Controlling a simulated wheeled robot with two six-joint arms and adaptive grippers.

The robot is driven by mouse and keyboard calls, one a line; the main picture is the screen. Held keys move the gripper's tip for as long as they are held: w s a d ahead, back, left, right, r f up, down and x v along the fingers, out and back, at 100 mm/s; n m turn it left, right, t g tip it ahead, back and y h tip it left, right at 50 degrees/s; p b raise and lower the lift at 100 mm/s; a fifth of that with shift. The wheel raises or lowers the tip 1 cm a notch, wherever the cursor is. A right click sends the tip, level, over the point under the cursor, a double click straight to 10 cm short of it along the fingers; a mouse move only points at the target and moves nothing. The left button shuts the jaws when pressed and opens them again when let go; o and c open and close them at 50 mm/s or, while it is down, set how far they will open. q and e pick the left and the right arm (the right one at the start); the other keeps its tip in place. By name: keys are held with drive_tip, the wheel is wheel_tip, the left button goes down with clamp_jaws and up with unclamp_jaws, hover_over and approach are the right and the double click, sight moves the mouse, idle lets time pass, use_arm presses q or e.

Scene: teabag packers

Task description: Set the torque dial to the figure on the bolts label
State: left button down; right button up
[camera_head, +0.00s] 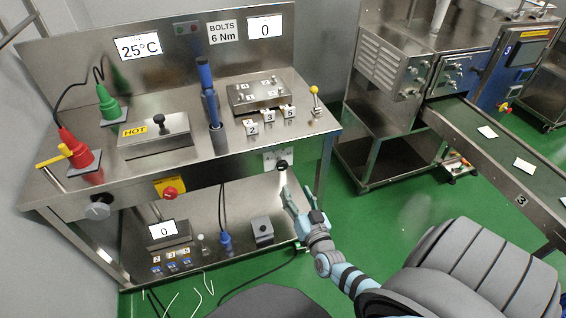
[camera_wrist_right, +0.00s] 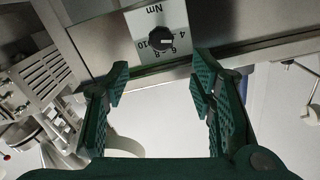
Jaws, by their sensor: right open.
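The bolts label (camera_head: 223,32) on the back panel reads "BOLTS 6 Nm". The torque dial (camera_head: 282,165) is a small black knob on the bench's front edge, at the right. In the right wrist view the dial (camera_wrist_right: 159,38) sits on a white scale plate (camera_wrist_right: 141,22) marked "Nm", with 4, 6, 8 and 10 legible. I cannot tell for sure which figure it points to. My right gripper (camera_head: 297,194) is open and empty, in front of and below the dial. In the wrist view its fingertips (camera_wrist_right: 158,84) are apart, short of the dial. My left gripper is not in view.
A lower shelf (camera_head: 200,245) holds a display and small devices. A conveyor (camera_head: 490,150) stands at the right.

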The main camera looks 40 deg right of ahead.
sight(283, 167)
drive_tip(key=b+x, duration=0.4)
drive_tip(key=x, duration=0.8)
drive_tip(key=shift+f+b, duration=0.1)
drive_tip(key=shift+b, duration=0.3)
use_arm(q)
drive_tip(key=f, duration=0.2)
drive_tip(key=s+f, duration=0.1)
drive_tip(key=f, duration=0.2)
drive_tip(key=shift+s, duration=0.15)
use_arm(e)
drive_tip(key=shift+w+r, duration=0.2)
drive_tip(key=shift+r, duration=0.05)
drive_tip(key=shift+d, duration=0.1)
drive_tip(key=c, duration=1.2)
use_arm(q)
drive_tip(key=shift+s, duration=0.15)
